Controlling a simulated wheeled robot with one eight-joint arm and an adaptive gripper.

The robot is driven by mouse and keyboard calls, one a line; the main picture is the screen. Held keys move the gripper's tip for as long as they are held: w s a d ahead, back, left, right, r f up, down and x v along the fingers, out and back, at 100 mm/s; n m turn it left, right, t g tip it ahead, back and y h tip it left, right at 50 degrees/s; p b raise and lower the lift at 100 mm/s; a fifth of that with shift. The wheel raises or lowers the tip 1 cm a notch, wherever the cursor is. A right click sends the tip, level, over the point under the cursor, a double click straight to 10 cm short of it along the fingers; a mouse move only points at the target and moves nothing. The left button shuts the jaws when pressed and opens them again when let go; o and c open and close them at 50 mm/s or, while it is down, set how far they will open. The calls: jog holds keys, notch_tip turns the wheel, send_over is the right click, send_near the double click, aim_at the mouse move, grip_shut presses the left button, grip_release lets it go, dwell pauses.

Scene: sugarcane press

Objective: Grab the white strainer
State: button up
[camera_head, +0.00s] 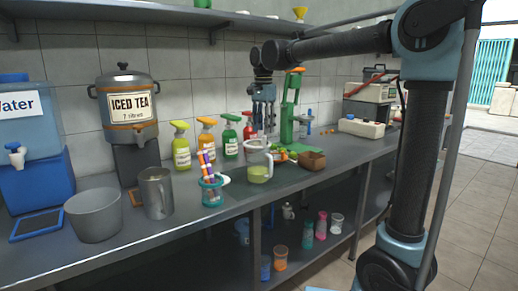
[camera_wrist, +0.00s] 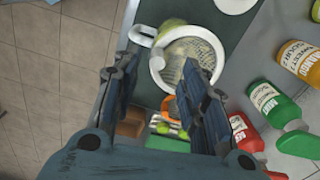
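My gripper (camera_head: 263,122) points down above the jug. In the wrist view its two fingers (camera_wrist: 160,65) are spread apart with nothing between them gripped. The right finger overlaps part of the strainer's rim. A white handle (camera_wrist: 142,37) sticks out on the left side.
Spray bottles (camera_head: 207,139) stand along the wall behind the jug. The counter's front edge (camera_head: 230,212) is close.

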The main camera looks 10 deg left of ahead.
aim_at(264, 146)
jog(key=shift+s+d+f, duration=0.1)
jog(key=shift+f, duration=1.25)
jog(key=shift+d+f, duration=0.1)
jog(key=shift+f, duration=1.25)
grip_shut()
